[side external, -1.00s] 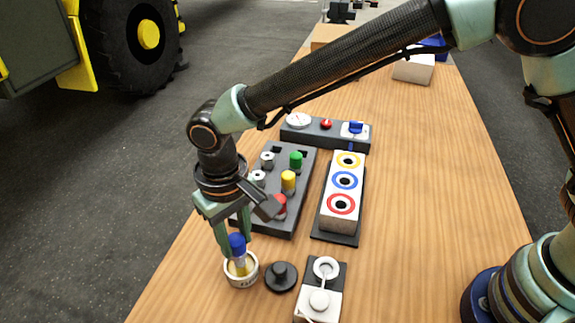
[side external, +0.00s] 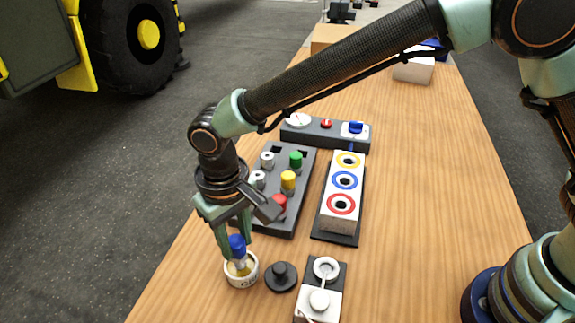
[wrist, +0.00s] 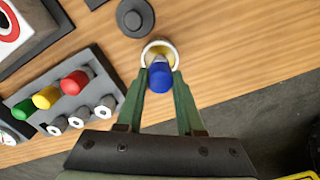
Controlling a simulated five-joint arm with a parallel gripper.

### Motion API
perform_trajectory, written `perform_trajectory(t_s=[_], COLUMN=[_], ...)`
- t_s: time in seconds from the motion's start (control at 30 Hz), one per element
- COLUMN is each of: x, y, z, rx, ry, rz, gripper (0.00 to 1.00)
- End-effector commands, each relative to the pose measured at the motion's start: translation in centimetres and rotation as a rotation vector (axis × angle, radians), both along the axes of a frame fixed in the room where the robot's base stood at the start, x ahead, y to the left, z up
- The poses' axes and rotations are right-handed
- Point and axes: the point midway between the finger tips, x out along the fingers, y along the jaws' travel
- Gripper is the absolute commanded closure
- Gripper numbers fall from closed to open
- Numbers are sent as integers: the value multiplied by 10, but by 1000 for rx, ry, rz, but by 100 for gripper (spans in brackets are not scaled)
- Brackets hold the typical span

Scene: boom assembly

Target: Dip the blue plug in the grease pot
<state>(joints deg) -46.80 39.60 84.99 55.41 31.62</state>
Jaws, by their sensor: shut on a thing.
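The blue plug (side external: 238,245) is held upright between the fingertips of my gripper (side external: 234,238), which is shut on it. Its lower end is down inside the mouth of the grease pot (side external: 240,280), a small white cup with yellowish grease. The plug's tip is hidden in the pot. In the wrist view the blue plug (wrist: 161,76) shows from above between the fingertips of my gripper (wrist: 160,82), over the near part of the pot (wrist: 168,48). I cannot tell how deep the tip sits in the grease.
A black round lid (side external: 281,276) lies right of the pot, beside a white fixture (side external: 321,290). A dark rack (side external: 262,208) holds red, yellow and green plugs and several grey ones. A white block with ringed holes (side external: 335,222) stands right of it. A gauge panel (side external: 325,134) is behind.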

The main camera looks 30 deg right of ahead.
Motion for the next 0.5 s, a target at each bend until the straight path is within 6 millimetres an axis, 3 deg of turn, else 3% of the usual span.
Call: perform_trajectory(t_s=[0.5], x=[0], y=[0], z=[-14], rx=[0], ry=[0], rz=[0], gripper=[100])
